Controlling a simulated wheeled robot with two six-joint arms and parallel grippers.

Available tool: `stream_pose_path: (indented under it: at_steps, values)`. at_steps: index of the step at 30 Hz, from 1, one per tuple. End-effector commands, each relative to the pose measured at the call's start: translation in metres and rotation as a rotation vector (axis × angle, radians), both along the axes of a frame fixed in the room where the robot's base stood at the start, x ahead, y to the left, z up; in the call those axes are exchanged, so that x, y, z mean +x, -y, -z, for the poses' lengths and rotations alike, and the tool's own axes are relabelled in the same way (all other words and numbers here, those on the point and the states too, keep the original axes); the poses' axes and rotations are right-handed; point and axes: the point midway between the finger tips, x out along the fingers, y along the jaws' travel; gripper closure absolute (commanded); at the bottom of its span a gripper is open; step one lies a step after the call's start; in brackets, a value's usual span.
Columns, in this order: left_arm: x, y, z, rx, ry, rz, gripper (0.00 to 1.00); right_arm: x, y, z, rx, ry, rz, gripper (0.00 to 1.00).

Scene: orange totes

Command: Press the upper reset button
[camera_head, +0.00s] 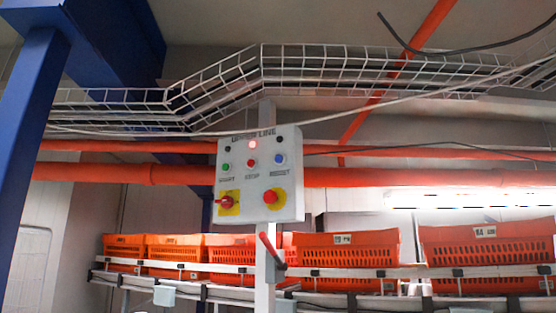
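A white control box (240,174) labelled "UPPER LINE" is mounted on a light post (265,285) near the middle of the head view. Its blue reset button (279,159) sits at the right of the middle row, above the label "RESET". The green start button (227,167) and the red stop button (251,163) are to its left. A red indicator lamp (252,144) above them looks lit. Below are a red switch on a yellow plate (226,203) and a red emergency button (270,197). Neither of my grippers is in view.
Several orange totes (345,250) stand on a conveyor rail (410,271) behind the post. A red lever (270,248) sticks out near the post below the box. A blue column (30,120) stands at the left. Orange pipes (400,177) and a wire cable tray (330,70) run behind and above.

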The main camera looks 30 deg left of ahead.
Motion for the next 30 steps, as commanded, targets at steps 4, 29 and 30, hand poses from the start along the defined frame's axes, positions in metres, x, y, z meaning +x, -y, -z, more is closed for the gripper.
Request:
stream_pose_path:
  at_steps: [4,29,30]
  values:
    - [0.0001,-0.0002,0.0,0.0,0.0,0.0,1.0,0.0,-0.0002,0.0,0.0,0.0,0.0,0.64]
    - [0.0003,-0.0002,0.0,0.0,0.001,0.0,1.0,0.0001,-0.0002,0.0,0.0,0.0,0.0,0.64]
    - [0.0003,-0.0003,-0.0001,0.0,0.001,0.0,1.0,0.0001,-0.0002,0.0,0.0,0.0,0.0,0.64]
